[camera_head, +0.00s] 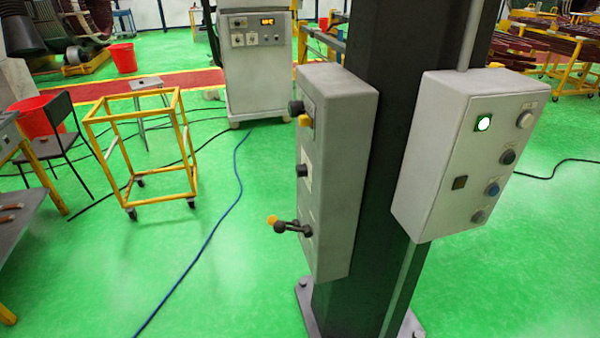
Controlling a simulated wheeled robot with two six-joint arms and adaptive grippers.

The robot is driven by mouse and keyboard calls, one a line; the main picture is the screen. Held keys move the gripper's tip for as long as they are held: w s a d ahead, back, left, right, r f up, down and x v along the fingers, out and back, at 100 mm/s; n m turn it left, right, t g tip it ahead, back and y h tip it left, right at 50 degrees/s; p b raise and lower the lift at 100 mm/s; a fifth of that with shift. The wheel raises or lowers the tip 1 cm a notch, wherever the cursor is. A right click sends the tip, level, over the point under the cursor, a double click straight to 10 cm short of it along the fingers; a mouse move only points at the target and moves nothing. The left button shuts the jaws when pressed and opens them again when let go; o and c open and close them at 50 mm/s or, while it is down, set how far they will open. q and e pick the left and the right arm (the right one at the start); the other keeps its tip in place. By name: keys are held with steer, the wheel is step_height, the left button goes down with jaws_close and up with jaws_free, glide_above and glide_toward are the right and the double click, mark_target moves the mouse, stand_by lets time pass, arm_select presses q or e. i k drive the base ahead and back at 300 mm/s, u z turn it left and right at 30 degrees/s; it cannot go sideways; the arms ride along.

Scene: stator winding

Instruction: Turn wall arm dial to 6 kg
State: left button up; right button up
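A grey control box (340,165) is fixed to the left side of a dark column. Its left face carries a black upper knob (296,107) with a yellow part below it, a black middle knob (302,170), and a lower lever (290,227) with black and yellow ends. I cannot tell which of these is the wall arm dial. The face is seen nearly edge-on, so no kg scale or setting is readable. Neither of my grippers is in view.
A second grey box (455,150) with a lit green button (483,124) and several other controls is on the column's (400,60) right. A yellow wheeled frame (143,150) stands left. A blue cable (215,218) crosses the green floor. A grey cabinet (255,85) stands behind.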

mark_target(301, 170)
steer(key=z, duration=0.85)
steer(key=i, duration=1.05)
steer(key=u, duration=0.55)
